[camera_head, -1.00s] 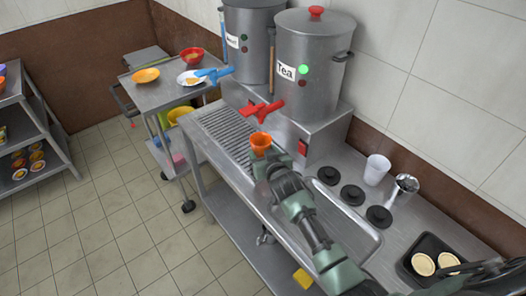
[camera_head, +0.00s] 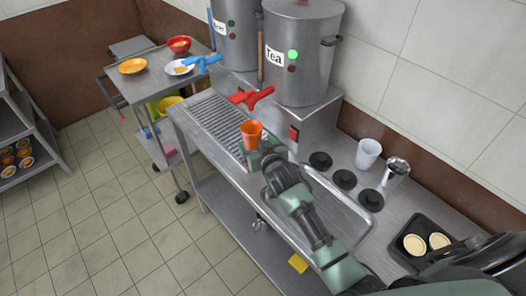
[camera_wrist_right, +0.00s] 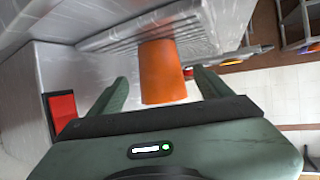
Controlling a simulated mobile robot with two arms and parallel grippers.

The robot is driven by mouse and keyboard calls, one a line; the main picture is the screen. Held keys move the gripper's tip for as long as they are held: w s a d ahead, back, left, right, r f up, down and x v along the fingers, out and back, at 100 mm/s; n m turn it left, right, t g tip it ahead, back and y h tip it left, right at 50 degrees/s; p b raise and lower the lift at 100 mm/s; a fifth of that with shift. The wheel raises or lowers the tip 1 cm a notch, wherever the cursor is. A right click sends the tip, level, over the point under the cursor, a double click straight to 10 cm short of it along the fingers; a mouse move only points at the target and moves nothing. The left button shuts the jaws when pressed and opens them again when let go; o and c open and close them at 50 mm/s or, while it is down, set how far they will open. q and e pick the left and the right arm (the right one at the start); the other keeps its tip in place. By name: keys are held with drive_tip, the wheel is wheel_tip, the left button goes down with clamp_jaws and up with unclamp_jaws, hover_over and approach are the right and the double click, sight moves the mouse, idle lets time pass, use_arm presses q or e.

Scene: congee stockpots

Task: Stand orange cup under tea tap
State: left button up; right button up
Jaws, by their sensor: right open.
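The orange cup (camera_head: 251,131) stands upright at the drip grate, in front of and below the red tea tap (camera_head: 251,97) in the head view. I cannot tell if it is directly under the spout. The tap is on the steel pot labelled Tea (camera_head: 300,62). My right gripper (camera_head: 261,152) is at the near side of the cup. In the right wrist view the orange cup (camera_wrist_right: 163,72) is between the spread fingers of the right gripper (camera_wrist_right: 160,88), with a gap on each side. My left gripper is not in view.
The steel drip grate (camera_head: 212,114) runs left of the cup. Black round lids (camera_head: 344,179), a white cup (camera_head: 368,153) and a metal cup (camera_head: 397,171) are to the right. A cart (camera_head: 136,88) holds bowls.

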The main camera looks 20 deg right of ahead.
drive_tip(key=v, duration=0.9)
drive_tip(key=shift+b, duration=0.35)
drive_tip(key=shift+r, duration=0.1)
